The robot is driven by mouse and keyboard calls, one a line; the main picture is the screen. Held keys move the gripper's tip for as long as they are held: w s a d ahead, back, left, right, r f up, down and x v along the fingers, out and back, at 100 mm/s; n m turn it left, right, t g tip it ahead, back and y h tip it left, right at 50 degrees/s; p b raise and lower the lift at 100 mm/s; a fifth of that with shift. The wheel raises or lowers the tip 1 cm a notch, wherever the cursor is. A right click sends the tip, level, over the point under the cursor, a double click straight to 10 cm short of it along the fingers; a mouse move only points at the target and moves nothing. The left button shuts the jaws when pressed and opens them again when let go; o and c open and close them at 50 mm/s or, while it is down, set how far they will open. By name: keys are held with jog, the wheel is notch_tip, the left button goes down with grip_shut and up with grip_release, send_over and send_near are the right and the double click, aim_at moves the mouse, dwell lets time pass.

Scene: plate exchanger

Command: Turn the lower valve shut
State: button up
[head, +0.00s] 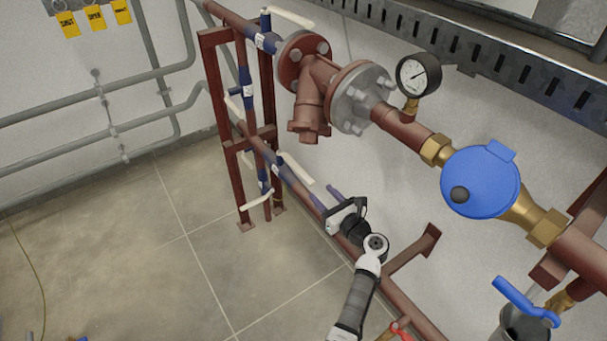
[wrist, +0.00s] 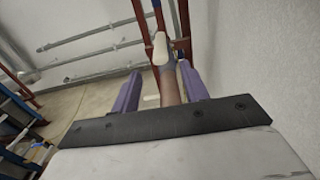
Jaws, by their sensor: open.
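The lower valve has a white lever (head: 296,168) and sits on the lower red-brown pipe, where a blue section shows. Its lever lies roughly along the pipe in the head view. In the wrist view, a white lever (wrist: 160,48) stands ahead, just beyond and between my fingertips. My gripper (head: 327,198) has purple fingers and is over the lower pipe, on the near right side of the lever. In the wrist view, my gripper (wrist: 160,82) is open, with the pipe (wrist: 170,88) showing between the fingers. No contact with the lever is visible.
Another white lever (head: 258,201) is lower left, by the red-brown stand (head: 226,130). Above are a flanged strainer (head: 313,95), a pressure gauge (head: 418,74) and a blue meter (head: 480,182). A wall is close on the right. Tiled floor (head: 130,240) is open on the left.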

aim_at(303, 173)
jog(key=b+x, duration=0.4)
jog(key=x, duration=0.6)
jog(key=shift+f, duration=0.15)
jog(key=shift+w+a, duration=0.3)
jog(key=shift+w, duration=0.1)
grip_shut()
